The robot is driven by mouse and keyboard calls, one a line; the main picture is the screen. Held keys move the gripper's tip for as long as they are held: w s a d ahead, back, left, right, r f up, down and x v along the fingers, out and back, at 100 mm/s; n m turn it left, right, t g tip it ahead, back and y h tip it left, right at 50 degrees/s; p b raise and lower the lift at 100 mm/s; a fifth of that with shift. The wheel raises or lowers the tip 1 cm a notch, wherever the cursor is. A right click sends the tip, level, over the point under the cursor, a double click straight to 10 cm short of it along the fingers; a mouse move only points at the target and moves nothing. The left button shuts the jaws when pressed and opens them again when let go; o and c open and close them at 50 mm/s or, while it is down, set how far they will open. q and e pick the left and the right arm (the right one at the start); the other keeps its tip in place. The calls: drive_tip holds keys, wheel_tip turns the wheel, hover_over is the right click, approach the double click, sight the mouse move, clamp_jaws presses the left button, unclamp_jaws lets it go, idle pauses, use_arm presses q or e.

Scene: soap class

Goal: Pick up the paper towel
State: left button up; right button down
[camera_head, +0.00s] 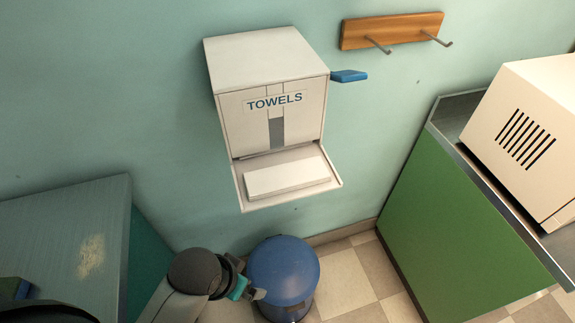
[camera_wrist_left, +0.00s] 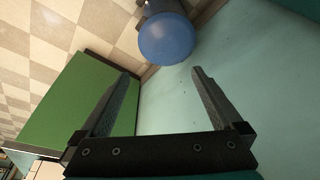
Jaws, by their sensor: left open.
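The paper towel (camera_head: 287,180) looks like a flat white block lying on the open lower tray of the white dispenser marked TOWELS (camera_head: 275,103), which is fixed to the wall. My left gripper (camera_head: 257,293) is below the dispenser, beside the blue bin, and well apart from the towel. In the left wrist view the left gripper (camera_wrist_left: 161,73) has its two dark fingers spread, with nothing between them. The towel and dispenser do not show in the wrist view. My right gripper is not in view.
A blue round bin (camera_head: 284,270) stands on the tiled floor under the dispenser; it also shows in the wrist view (camera_wrist_left: 166,38). A blue lever (camera_head: 349,76) juts from the dispenser's right side. A wooden hook rack (camera_head: 390,31), green-sided counter (camera_head: 470,210) and cream box (camera_head: 530,130) are right.

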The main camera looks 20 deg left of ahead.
use_arm(q)
wheel_tip(320, 180, up, 5)
drive_tip(key=m+h, duration=0.2)
drive_tip(key=m+t+h, duration=0.4)
drive_tip(key=m+h, duration=0.3)
drive_tip(key=h, duration=0.1)
approach(285, 175)
drive_tip(key=p+x, duration=0.1)
drive_tip(key=x, duration=0.2)
drive_tip(key=shift+s+f+p, duration=0.15)
drive_tip(key=shift+f+p, duration=0.05)
drive_tip(key=shift+p, duration=0.15)
drive_tip(key=shift+p+x, duration=0.55)
drive_tip(key=shift+x, duration=2)
drive_tip(key=shift+r, duration=0.15)
drive_tip(key=c, duration=1.3)
